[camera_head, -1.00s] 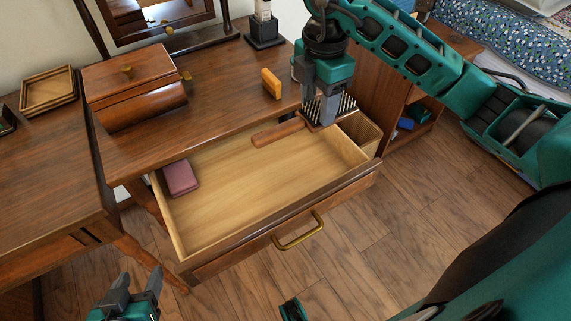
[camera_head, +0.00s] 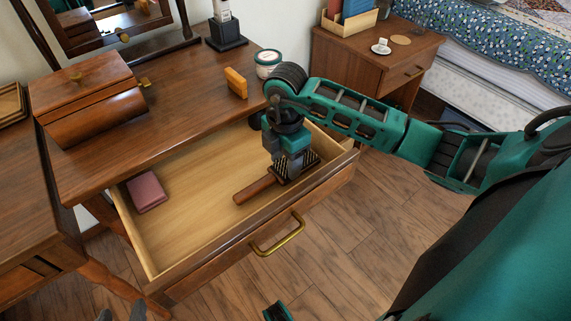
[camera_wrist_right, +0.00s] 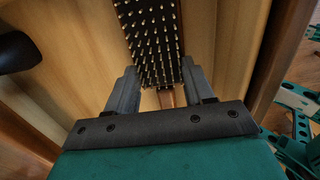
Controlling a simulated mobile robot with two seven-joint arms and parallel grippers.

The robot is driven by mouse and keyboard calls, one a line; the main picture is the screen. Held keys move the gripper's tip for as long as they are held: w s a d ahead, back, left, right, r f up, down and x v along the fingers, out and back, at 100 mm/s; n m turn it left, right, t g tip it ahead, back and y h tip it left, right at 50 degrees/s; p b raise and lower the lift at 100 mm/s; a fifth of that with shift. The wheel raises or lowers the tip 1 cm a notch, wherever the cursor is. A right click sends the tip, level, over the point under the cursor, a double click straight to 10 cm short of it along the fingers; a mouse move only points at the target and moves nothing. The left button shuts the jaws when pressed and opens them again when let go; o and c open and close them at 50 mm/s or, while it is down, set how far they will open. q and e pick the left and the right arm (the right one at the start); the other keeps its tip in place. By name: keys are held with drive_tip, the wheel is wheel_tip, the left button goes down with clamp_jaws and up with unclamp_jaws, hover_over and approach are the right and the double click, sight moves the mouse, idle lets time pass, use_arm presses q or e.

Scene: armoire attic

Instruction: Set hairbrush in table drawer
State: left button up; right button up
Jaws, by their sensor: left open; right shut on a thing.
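The hairbrush (camera_head: 256,189), with a brown wooden handle and dark bristles facing up, is over the right part of the open table drawer (camera_head: 190,201). My right gripper (camera_head: 281,176) is shut on its bristled head. In the right wrist view the bristles (camera_wrist_right: 151,40) run between the fingers of the right gripper (camera_wrist_right: 152,92), with the pale drawer interior around them. I cannot tell whether the brush touches the drawer floor. Only the fingertips of my left gripper (camera_head: 121,315) show at the bottom left edge, open and away from the drawer.
A mauve booklet (camera_head: 146,191) lies at the drawer's left. The drawer front has a brass handle (camera_head: 278,235). On the tabletop are a wooden box (camera_head: 92,97), an orange block (camera_head: 236,82) and a jar (camera_head: 267,62). A nightstand (camera_head: 365,60) stands at the back right.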

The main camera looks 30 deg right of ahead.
sight(286, 165)
drive_tip(key=shift+f, duration=0.5)
drive_tip(key=shift+f, duration=0.15)
drive_tip(key=o, duration=1.1)
wheel_tip(286, 165, up, 12)
drive_tip(key=p, duration=0.3)
drive_tip(key=shift+r, duration=0.2)
